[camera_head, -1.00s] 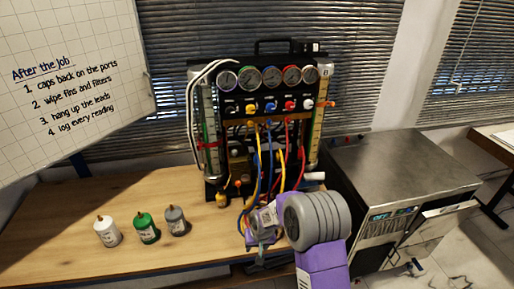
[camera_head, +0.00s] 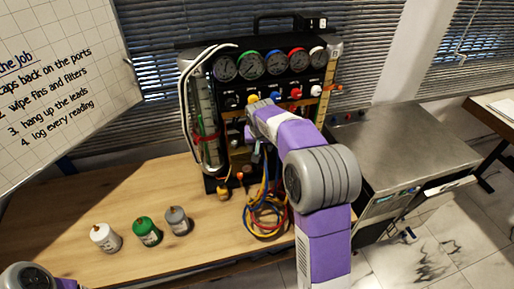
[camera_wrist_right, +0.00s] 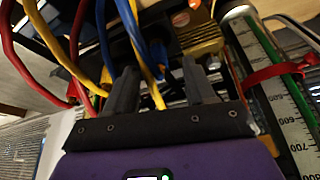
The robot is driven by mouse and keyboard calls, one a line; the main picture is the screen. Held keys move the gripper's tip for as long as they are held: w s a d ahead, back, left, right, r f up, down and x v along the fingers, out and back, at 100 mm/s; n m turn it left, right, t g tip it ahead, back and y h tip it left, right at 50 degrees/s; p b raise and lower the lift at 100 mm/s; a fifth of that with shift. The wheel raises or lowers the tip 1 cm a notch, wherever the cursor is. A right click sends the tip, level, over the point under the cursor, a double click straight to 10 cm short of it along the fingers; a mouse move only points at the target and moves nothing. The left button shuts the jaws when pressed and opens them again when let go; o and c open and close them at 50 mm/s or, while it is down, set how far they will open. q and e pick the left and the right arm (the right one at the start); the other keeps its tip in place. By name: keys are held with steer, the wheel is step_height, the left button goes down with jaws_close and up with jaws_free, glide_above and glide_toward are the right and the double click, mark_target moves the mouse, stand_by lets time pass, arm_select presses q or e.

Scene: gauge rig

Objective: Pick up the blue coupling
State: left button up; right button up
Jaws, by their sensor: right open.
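I cannot pick out the blue coupling itself with certainty. A blue hose (camera_wrist_right: 134,35) runs close to my right gripper (camera_wrist_right: 163,75) in the right wrist view, beside a yellow one. My right gripper is open, its two dark fingers pointing at the rig's lower front. My left gripper is out of view; only part of my left arm shows at bottom left.
White (camera_head: 105,238), green (camera_head: 147,231) and grey (camera_head: 178,220) canisters stand on the wooden bench (camera_head: 85,210). Coiled hoses (camera_head: 266,216) hang low before the rig. In the right wrist view a brass block (camera_wrist_right: 196,38) and a graduated tube (camera_wrist_right: 285,115) lie close by.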

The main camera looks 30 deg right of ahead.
mark_target(261, 148)
steer(key=shift+d+f, duration=0.15)
steer(key=shift+f, duration=0.35)
steer(key=x, duration=0.4)
steer(key=shift+w+d+f, duration=0.2)
steer(key=shift+w+d, duration=0.05)
steer(key=shift+w, duration=0.2)
jaws_close()
